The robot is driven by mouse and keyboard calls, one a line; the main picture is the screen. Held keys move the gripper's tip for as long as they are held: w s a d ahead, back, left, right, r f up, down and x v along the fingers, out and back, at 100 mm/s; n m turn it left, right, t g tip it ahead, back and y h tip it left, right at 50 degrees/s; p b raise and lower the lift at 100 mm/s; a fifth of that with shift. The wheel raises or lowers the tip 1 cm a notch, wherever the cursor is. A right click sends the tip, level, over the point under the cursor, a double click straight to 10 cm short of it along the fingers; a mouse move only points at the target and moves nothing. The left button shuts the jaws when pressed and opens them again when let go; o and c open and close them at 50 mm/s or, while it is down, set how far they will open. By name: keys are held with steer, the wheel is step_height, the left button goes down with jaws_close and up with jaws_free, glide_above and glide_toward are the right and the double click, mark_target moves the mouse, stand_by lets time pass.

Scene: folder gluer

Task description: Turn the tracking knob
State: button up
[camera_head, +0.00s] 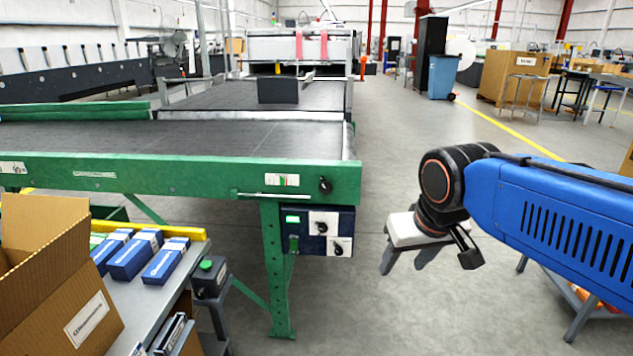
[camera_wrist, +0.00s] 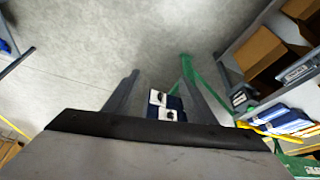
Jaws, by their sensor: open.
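A blue control box (camera_head: 300,242) hangs under the right end of the green conveyor beam (camera_head: 180,172). It carries two black knobs on white plates, an upper knob (camera_head: 321,227) and a lower knob (camera_head: 338,247). Another black knob (camera_head: 325,185) sits on the beam end above. I cannot read which is the tracking knob. My gripper (camera_head: 405,266) is open and empty, to the right of the box and apart from it. In the wrist view the box with its white plates (camera_wrist: 158,97) shows between the open fingers (camera_wrist: 160,78), some distance beyond them.
A bench with blue-and-white cartons (camera_head: 135,255) and an open cardboard box (camera_head: 50,285) stands at lower left. A green button box (camera_head: 210,277) is at its edge. A green leg (camera_head: 275,270) supports the beam. Grey floor (camera_head: 380,165) is clear right of the conveyor.

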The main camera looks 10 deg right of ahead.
steer(key=w+a+r+m, duration=0.1)
steer(key=w+r, duration=0.4)
steer(key=w, duration=0.2)
steer(key=w+a+r, duration=0.1)
steer(key=w+r, duration=0.4)
steer(key=w, duration=0.2)
steer(key=m+h, duration=0.1)
steer(key=m, duration=0.1)
glide_toward(325, 184)
steer(key=x, duration=0.9)
steer(key=shift+w+d+f, duration=0.1)
steer(key=shift+f, duration=0.05)
steer(key=c, duration=1)
